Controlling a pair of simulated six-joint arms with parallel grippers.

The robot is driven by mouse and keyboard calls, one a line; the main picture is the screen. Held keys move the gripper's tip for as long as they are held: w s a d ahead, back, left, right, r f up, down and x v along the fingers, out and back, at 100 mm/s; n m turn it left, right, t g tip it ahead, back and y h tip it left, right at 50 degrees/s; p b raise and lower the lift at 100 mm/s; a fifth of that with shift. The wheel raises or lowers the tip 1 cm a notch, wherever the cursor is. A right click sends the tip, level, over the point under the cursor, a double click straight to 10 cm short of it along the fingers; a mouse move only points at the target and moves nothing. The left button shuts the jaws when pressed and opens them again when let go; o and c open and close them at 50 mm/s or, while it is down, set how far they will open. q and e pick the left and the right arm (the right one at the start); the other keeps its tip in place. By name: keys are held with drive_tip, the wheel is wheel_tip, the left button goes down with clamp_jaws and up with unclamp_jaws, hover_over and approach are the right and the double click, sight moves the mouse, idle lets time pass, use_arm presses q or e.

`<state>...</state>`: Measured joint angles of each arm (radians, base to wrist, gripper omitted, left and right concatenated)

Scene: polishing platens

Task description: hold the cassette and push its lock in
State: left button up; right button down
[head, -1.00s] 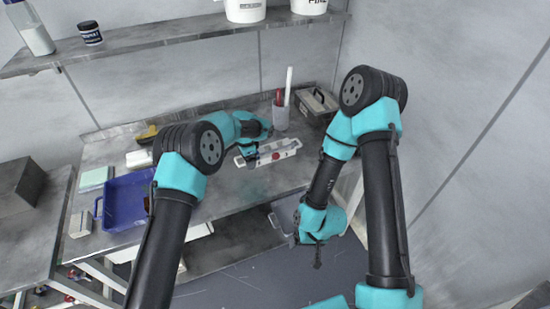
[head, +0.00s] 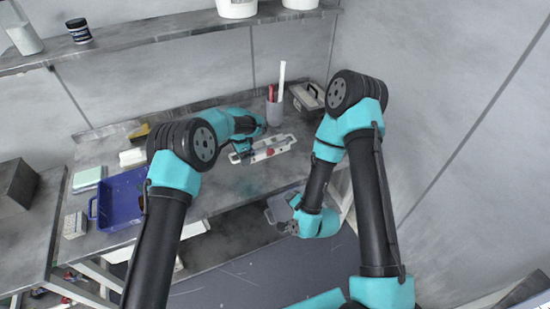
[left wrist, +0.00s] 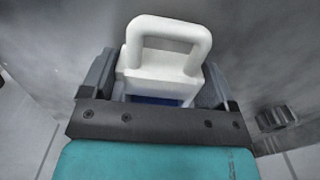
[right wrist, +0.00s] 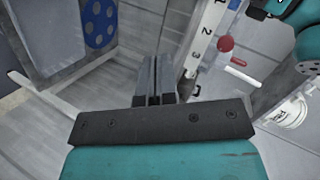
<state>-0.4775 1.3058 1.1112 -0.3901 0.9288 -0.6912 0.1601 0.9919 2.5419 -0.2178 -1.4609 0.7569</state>
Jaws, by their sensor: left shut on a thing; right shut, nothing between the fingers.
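The cassette (head: 280,147) is a long white bar on the bench with a round red knob (head: 270,152), which may be its lock. My left gripper (head: 242,152) is at its left end. In the left wrist view, its fingers are shut on a white block with a loop handle (left wrist: 165,45), which appears to be the cassette's end. In the right wrist view, the cassette (right wrist: 205,40) shows numbers, and its red knob (right wrist: 225,44) is up and right of my fingers. My right gripper (head: 285,228) is shut and empty, apart from the cassette, in front of the bench's front edge.
A cup (head: 274,115) with red and white sticks stands behind the cassette, and a grey box (head: 307,97) to its right. A blue tray (head: 120,200) lies on the left of the bench. A grey bin (head: 279,207) is low, beside my right gripper. A shelf (head: 150,40) runs above.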

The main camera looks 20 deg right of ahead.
sight(272, 153)
wheel_tip(272, 153, up, 6)
drive_tip(key=w+d+m+t, duration=0.1)
drive_tip(key=m+t, duration=0.4)
drive_tip(key=shift+w+r+h, duration=0.15)
drive_tip(key=shift+h, duration=0.25)
drive_tip(key=shift+d, duration=0.1)
drive_tip(key=w, duration=0.4)
drive_tip(key=w+a, duration=0.1)
drive_tip(key=w, duration=0.9)
drive_tip(key=shift+a, duration=0.4)
